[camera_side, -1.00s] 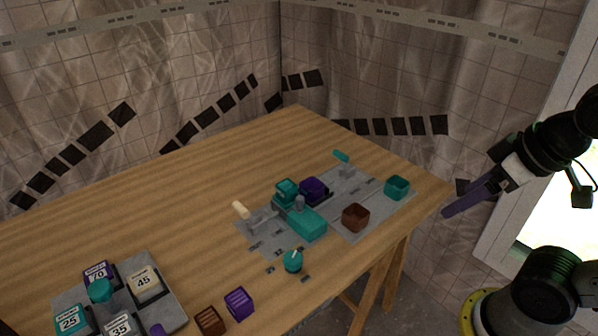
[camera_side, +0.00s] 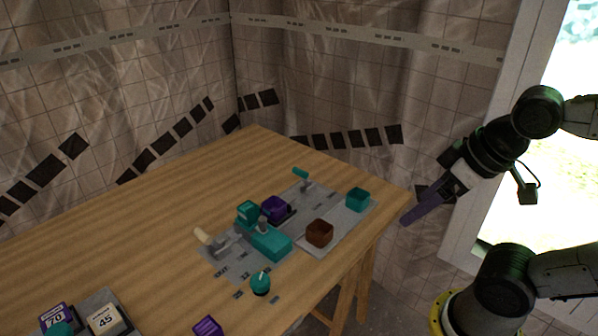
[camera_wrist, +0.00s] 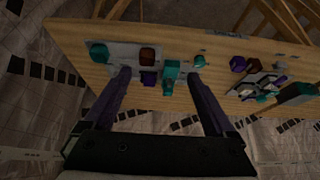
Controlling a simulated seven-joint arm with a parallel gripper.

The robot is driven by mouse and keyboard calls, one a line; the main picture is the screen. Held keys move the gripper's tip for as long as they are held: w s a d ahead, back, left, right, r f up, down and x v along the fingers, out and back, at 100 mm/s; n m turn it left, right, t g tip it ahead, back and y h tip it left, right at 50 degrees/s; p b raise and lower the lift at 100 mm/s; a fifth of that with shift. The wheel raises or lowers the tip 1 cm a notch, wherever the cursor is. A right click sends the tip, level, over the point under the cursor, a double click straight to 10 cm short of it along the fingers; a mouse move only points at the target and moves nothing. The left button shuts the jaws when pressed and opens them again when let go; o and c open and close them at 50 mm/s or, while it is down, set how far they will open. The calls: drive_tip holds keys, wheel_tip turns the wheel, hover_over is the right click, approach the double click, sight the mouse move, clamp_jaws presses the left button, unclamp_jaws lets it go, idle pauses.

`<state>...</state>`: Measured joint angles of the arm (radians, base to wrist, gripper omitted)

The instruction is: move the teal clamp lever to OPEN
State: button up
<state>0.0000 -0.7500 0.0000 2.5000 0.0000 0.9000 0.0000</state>
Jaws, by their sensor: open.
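The teal clamp lever (camera_side: 301,173) is a short teal handle on a grey mount at the back of the grey panel (camera_side: 345,220). The handle is raised and tilted in the side view; I cannot read any OPEN mark. My gripper (camera_side: 404,221) has long purple fingers and hangs beyond the table's right edge, well apart from the lever. In the wrist view my gripper (camera_wrist: 159,76) is open, its fingers wide apart and nothing between them. I cannot make out the lever there; the left finger may hide it.
A teal cup (camera_side: 357,199), a brown cup (camera_side: 319,233), a purple block (camera_side: 275,208) and a teal fixture (camera_side: 270,242) crowd the panel. A cream-handled lever (camera_side: 203,236) is at its left. A teal knob (camera_side: 260,283) is in front. The table's back left is clear.

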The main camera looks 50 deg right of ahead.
idle(0.4)
drive_tip(key=w+d+r+n+h, duration=0.2)
drive_tip(key=w+d+r+n, duration=0.1)
drive_tip(key=w+r+n, duration=0.5)
drive_tip(key=n+g+h, duration=0.3)
drive_tip(key=n+g, duration=0.3)
drive_tip(key=n, duration=0.4)
hover_over(301, 172)
drive_tip(key=a, duration=0.4)
wheel_tip(301, 172, down, 17)
drive_tip(key=shift+y, duration=0.3)
drive_tip(key=x, duration=0.4)
drive_tip(key=w+x, duration=0.1)
drive_tip(key=x, duration=0.9)
drive_tip(key=shift+w+d+r, duration=0.1)
drive_tip(key=shift+w+d, duration=0.05)
drive_tip(key=shift+d, duration=0.1)
